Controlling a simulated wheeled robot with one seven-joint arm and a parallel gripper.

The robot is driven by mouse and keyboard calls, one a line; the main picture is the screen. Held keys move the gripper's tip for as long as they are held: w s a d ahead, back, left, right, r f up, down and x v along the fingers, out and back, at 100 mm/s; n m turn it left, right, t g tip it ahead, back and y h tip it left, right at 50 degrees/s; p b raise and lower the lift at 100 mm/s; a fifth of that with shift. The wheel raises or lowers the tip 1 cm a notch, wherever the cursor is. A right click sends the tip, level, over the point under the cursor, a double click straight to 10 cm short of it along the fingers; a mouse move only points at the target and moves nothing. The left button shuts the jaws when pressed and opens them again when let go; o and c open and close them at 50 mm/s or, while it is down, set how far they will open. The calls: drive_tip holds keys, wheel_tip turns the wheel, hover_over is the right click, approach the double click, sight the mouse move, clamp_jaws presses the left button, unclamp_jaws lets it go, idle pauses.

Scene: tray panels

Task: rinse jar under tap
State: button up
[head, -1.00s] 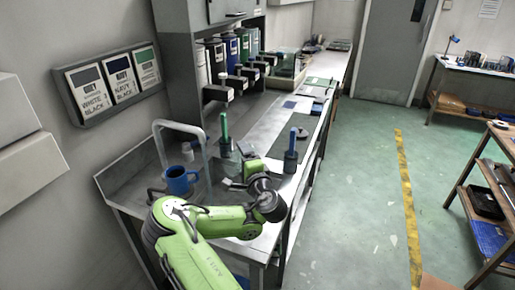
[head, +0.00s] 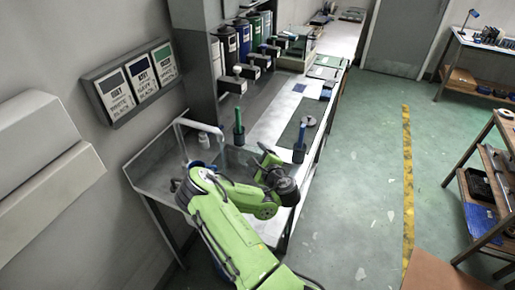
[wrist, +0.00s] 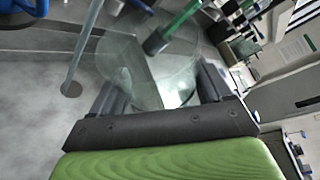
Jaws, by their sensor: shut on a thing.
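A clear glass jar (wrist: 137,72) sits between the two dark fingers of my gripper (wrist: 162,88) in the wrist view. My gripper is shut on it. In the head view my gripper (head: 262,160) is over the sink end of the bench, and the jar is too faint there to make out clearly. The tap (head: 182,130) is a pale arched pipe standing to the left of my gripper. A thin grey pole in the wrist view, left of the jar, may be part of it.
Dispensers (head: 229,50) line the back.

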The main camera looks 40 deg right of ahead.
drive_tip(key=shift+r+m+g+y+p, duration=0.2)
drive_tip(key=shift+m+y+p, duration=0.35)
drive_tip(key=shift+p, duration=1.45)
drive_tip(key=shift+r+m+g+y+p, duration=0.2)
drive_tip(key=shift+m+p, duration=0.55)
drive_tip(key=shift+p, duration=1.25)
drive_tip(key=m+y+p, duration=0.1)
drive_tip(key=p, duration=0.3)
drive_tip(key=shift+a+f+m+p, duration=0.15)
drive_tip(key=shift+m+p, duration=0.2)
drive_tip(key=shift+m, duration=0.05)
drive_tip(key=shift+f+m+g+y, duration=0.25)
drive_tip(key=shift+m+g+y, duration=0.05)
drive_tip(key=shift+m+y, duration=0.1)
drive_tip(key=shift+a+f+m+y, duration=0.15)
drive_tip(key=shift+m+y, duration=0.4)
drive_tip(key=shift+m, duration=0.35)
